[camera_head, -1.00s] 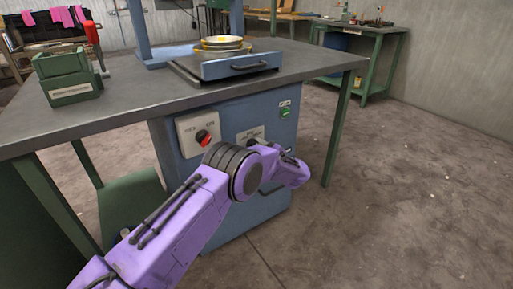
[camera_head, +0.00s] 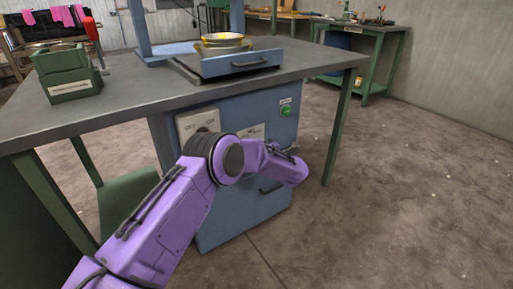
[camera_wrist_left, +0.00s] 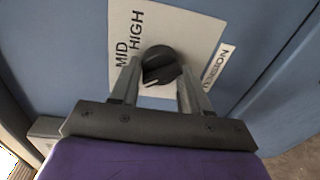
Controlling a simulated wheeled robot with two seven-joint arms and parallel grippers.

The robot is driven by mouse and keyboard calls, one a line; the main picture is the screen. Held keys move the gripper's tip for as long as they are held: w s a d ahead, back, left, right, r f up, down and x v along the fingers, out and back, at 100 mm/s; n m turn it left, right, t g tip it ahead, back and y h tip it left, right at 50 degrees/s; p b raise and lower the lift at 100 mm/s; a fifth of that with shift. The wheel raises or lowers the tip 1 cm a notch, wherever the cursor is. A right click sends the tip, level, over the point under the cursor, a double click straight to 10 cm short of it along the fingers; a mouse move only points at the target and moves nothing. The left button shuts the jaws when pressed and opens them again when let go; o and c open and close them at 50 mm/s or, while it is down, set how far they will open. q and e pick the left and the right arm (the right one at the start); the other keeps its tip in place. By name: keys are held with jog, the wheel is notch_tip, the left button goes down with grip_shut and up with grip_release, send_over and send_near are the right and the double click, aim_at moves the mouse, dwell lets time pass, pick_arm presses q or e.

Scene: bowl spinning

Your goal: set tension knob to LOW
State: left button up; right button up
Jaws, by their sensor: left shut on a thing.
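The black tension knob (camera_wrist_left: 160,60) sits on a pale label plate (camera_wrist_left: 195,30) on the blue cabinet in the left wrist view. The plate reads MID and HIGH, with a TENSION strip at its right; no LOW marking is visible. A small white mark shows on the knob's lower-left side. My left gripper (camera_wrist_left: 156,78) has one finger on each side of the knob and is shut on it. In the head view my purple arm hides the knob and the fingers; part of the label plate (camera_head: 252,130) shows above the wrist. My right gripper is not in view.
The blue cabinet (camera_head: 225,215) stands under a grey tabletop (camera_head: 130,102). An OFF/ON plate (camera_head: 192,122) is partly behind my arm, and a green button (camera_head: 286,111) is right of it. A bowl (camera_head: 222,41) sits on the machine above. The floor at right is clear.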

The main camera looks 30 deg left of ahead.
pick_arm(q)
jog(key=shift+n, duration=0.8)
jog(key=o, duration=1)
jog(key=shift+o, duration=0.2)
jog(key=p+v, duration=0.2)
jog(key=v, duration=0.8)
jog(key=shift+s+d, duration=0.2)
